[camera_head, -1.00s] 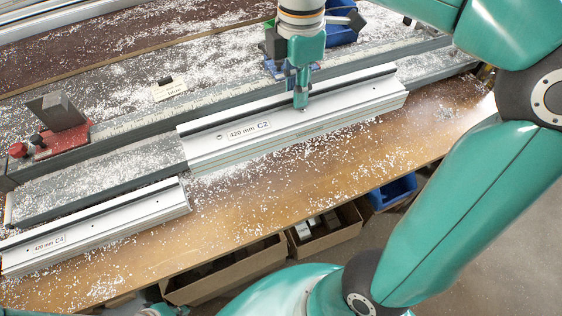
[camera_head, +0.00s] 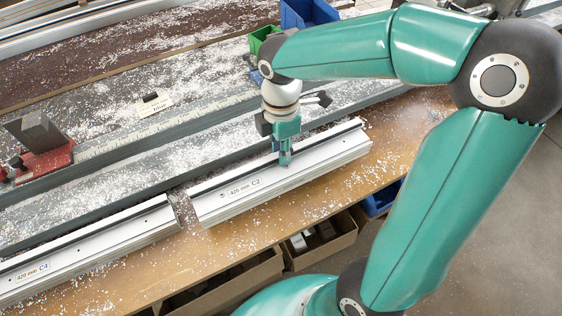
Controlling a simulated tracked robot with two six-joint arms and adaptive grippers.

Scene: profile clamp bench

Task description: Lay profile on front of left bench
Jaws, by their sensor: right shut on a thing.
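A silver profile labelled "420 mm C2" (camera_head: 215,207) lies lengthwise over the wooden front strip of the bench (camera_head: 395,150). My right gripper (camera_head: 285,160) is shut on it from above, a little right of its middle. I cannot tell whether its underside touches the wood. A second profile, labelled C4 (camera_head: 95,245), lies along the same strip to the left. A small gap separates the near ends of the two profiles. My left gripper is not in view.
A grey rail with a scale (camera_head: 110,145) runs behind the profiles, strewn with white chips. A red stop with a dark block (camera_head: 42,160) sits at its left. Blue (camera_head: 308,12) and green bins stand behind. Cardboard boxes (camera_head: 325,245) and a blue bin (camera_head: 382,200) are below the front edge.

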